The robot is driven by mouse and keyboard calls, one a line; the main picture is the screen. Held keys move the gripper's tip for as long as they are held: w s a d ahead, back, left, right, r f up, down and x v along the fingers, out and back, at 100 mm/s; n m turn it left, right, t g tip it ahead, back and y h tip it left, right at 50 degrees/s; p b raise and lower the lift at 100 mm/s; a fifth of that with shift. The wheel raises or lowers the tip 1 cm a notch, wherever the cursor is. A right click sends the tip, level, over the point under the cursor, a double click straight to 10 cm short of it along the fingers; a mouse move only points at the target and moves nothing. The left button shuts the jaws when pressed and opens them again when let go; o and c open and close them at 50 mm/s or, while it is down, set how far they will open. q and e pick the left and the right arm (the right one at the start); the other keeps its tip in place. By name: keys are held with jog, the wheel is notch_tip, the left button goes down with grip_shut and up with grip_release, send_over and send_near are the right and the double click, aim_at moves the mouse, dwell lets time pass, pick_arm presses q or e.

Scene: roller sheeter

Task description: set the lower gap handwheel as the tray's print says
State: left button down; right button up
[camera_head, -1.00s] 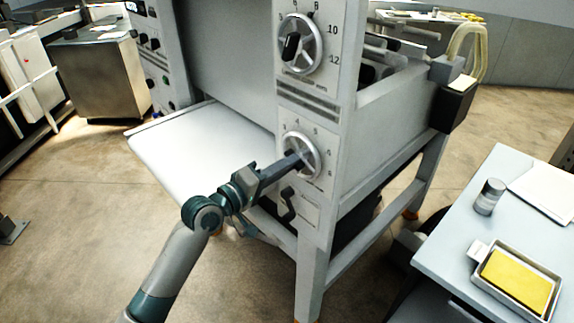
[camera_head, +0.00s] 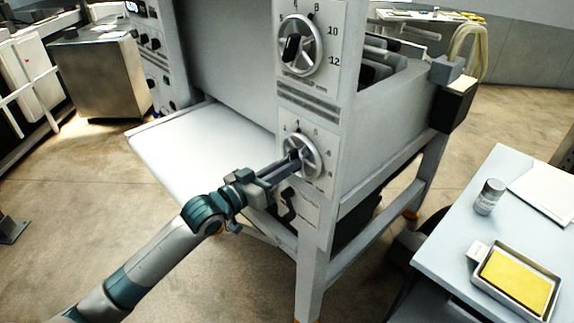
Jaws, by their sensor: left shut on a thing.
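The lower gap handwheel (camera_head: 311,148) is a silver spoked wheel on a white dial plate low on the front of the sheeter. My left gripper (camera_head: 294,160) is at the wheel's left side, shut on its dark handle, which is mostly hidden by the fingers. The dial's small numbers around the wheel are too blurred to read surely. The tray (camera_head: 509,312) lies on the side table at the lower right and holds a yellow slab; a pale tag (camera_head: 479,249) sticks out at its left corner, with print too small to read. My right gripper is out of view.
The upper handwheel (camera_head: 318,60) sits above, its dial marked 8, 10 and 12. A dark crank-shaped lever (camera_head: 288,204) is just below the lower wheel. A white feed board (camera_head: 190,150) juts out left. A jar (camera_head: 488,197) stands on the side table (camera_head: 455,235).

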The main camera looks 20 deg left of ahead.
pick_arm(q)
jog(key=m+p, duration=0.2)
jog(key=m, duration=2)
jog(key=shift+a+m, duration=0.1)
jog(key=shift+m, duration=0.2)
jog(key=c, duration=1.8)
grip_release()
jog(key=shift+o, duration=0.2)
jog(key=b+v, duration=0.7)
jog(key=v, duration=1)
jog(key=shift+s, duration=0.15)
